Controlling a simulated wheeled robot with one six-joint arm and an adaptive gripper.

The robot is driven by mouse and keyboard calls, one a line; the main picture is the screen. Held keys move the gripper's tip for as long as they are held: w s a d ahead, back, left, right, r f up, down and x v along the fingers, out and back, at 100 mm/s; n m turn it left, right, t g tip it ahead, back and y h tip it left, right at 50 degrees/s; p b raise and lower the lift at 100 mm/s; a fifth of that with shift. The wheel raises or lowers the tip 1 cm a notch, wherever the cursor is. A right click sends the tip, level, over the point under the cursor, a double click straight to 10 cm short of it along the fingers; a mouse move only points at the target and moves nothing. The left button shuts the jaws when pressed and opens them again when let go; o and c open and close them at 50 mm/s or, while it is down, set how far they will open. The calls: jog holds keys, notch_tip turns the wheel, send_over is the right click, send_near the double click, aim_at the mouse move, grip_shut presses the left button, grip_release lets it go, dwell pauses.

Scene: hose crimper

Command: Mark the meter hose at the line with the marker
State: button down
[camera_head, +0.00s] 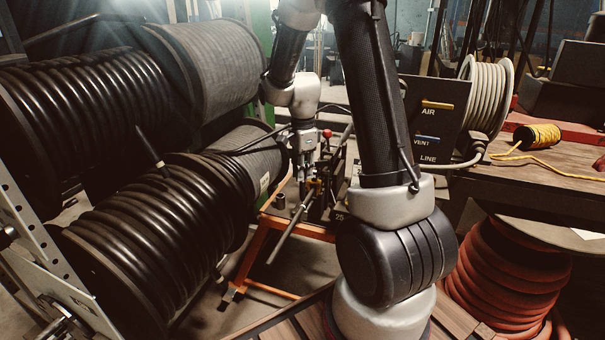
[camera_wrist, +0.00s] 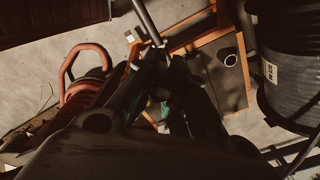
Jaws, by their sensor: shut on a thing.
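My gripper (camera_head: 306,182) hangs pointing down over the orange-framed bench in the head view. It also shows in the wrist view (camera_wrist: 164,58), where its dark fingers come close together. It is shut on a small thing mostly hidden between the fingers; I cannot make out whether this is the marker. A long grey rod-like piece (camera_head: 283,240) runs slantwise just below the fingertips; it also shows in the wrist view (camera_wrist: 147,20), ending at them. I cannot tell if it is the meter hose or if they touch. No marked line can be made out.
Big reels of black hose (camera_head: 165,225) fill the left. An orange frame (camera_head: 250,255) stands under my gripper. A red-knobbed lever (camera_head: 327,133) is close beside it. A panel labelled AIR, VENT, LINE (camera_head: 433,122), yellow cord (camera_head: 537,135) and red hose coil (camera_head: 505,270) are right.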

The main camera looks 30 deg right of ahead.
jog(key=shift+r, duration=3)
